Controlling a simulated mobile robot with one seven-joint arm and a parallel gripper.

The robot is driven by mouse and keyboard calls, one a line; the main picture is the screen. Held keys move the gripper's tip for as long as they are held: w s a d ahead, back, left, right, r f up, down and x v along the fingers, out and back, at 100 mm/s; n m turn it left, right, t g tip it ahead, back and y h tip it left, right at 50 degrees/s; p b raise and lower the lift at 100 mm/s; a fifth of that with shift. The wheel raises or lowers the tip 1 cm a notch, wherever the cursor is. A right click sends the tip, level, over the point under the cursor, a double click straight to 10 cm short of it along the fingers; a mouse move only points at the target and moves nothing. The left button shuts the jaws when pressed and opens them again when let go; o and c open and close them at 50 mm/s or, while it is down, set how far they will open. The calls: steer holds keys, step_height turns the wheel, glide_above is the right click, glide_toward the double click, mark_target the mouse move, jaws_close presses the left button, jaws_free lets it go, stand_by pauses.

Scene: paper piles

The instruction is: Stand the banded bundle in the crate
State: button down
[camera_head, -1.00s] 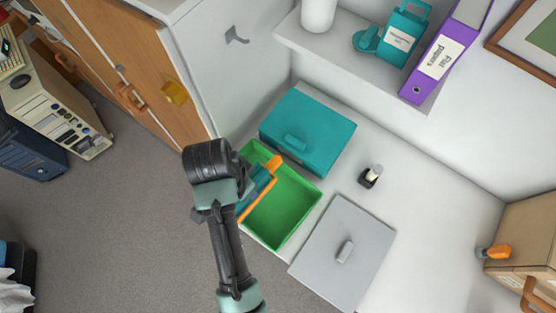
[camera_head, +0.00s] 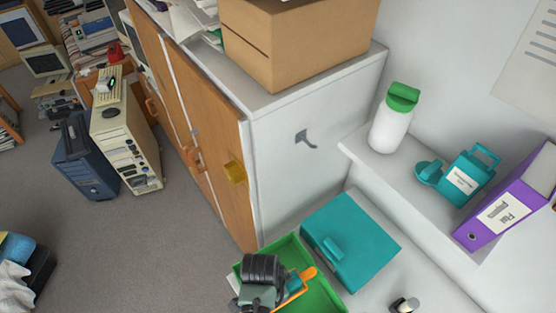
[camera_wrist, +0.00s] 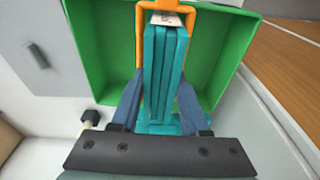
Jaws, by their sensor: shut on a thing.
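The bundle of teal slabs or folders (camera_wrist: 163,65), with a pale label at one end, is between the two blue-grey fingers of my gripper (camera_wrist: 160,88) in the wrist view. My gripper is shut on it. The bundle is over or inside the green crate (camera_wrist: 95,50); whether it touches the floor is hidden. An orange frame or loop (camera_wrist: 138,35) runs around the label end of the bundle. In the head view the crate (camera_head: 325,293) is at the bottom, with my dark wrist over its left part, hiding most of the bundle. The orange piece (camera_head: 308,273) shows beside it.
A teal lidded box (camera_head: 350,245) stands right beside the crate. A small black-and-white item (camera_head: 404,305) is at the bottom right. A shelf above holds a white bottle (camera_head: 390,128), a teal holder and a purple binder (camera_head: 505,212). A tall cabinet (camera_head: 300,180) stands behind.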

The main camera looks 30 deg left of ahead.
steer(key=shift+w, duration=0.1)
steer(key=shift+f, duration=0.2)
steer(key=shift+c, duration=2)
jaws_free()
steer(key=shift+r, duration=0.15)
